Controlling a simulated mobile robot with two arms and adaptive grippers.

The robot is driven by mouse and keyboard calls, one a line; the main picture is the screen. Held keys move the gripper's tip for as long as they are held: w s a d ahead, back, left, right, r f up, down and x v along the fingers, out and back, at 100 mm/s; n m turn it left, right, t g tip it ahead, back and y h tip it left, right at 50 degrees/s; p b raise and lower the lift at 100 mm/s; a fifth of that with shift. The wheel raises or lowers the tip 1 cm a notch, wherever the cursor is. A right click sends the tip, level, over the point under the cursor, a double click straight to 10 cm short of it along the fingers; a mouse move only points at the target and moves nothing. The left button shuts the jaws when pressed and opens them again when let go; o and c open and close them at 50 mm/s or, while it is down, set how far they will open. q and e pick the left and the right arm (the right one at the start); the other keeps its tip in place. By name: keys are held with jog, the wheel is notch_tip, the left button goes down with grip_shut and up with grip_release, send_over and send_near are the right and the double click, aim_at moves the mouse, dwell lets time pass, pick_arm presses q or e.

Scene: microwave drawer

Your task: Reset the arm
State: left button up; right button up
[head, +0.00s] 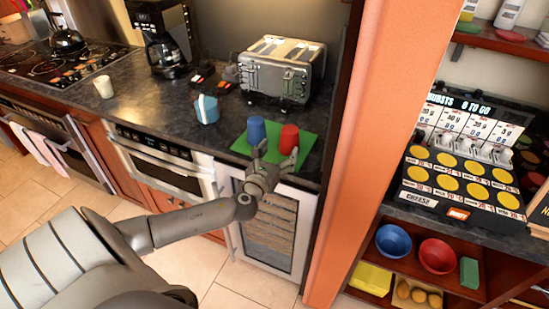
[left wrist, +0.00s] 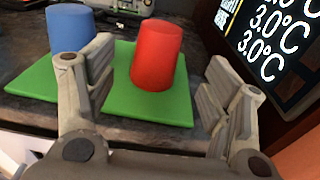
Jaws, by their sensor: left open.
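My left gripper (head: 276,156) is open and empty at the counter's front edge, just in front of a green mat (head: 303,157). In the left wrist view, the open fingers of my left gripper (left wrist: 158,95) stand apart, with a red cup (left wrist: 157,56) beyond the gap between them. The red cup is upside down on the green mat (left wrist: 150,103). A blue cup (head: 256,130) stands to its left on the mat; it also shows in the left wrist view (left wrist: 70,28), partly behind the left finger. My right gripper is not in view.
A silver toaster (head: 276,75) stands behind the mat. A blue and white mug (head: 207,109), a white cup (head: 104,87) and a coffee maker (head: 163,40) are on the counter to the left. An orange wall panel (head: 375,120) rises close on the right. The microwave drawer (head: 165,160) is shut.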

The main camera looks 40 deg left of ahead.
pick_arm(q)
jog(key=shift+v, duration=1.45)
jog(key=s+a+f+n+g+b, duration=0.1)
jog(key=s+f+n+g, duration=0.3)
jog(key=f, duration=0.7)
jog(key=s+f+n+g, duration=0.2)
jog(key=s+f+n, duration=0.35)
jog(key=f, duration=0.65)
jog(key=s+a+f+n+g+b, duration=0.1)
jog(key=s+f+n+g, duration=0.3)
jog(key=f, duration=0.7)
jog(key=s+d+f+n+g+h, duration=0.1)
jog(key=s+d+f+n, duration=0.4)
jog(key=s, duration=0.6)
jog(key=s+d+f+n+g+h, duration=0.2)
jog(key=s+d+f+n, duration=0.4)
jog(key=s, duration=0.5)
jog(key=s+d+f+n+g+h+b, duration=0.1)
jog(key=s+d+f+n+g, duration=0.1)
jog(key=s+d+f+n, duration=0.4)
jog(key=s+f, duration=0.3)
jog(key=s, duration=0.2)
jog(key=shift+d+f+g, duration=0.2)
jog(key=shift+d+g, duration=0.1)
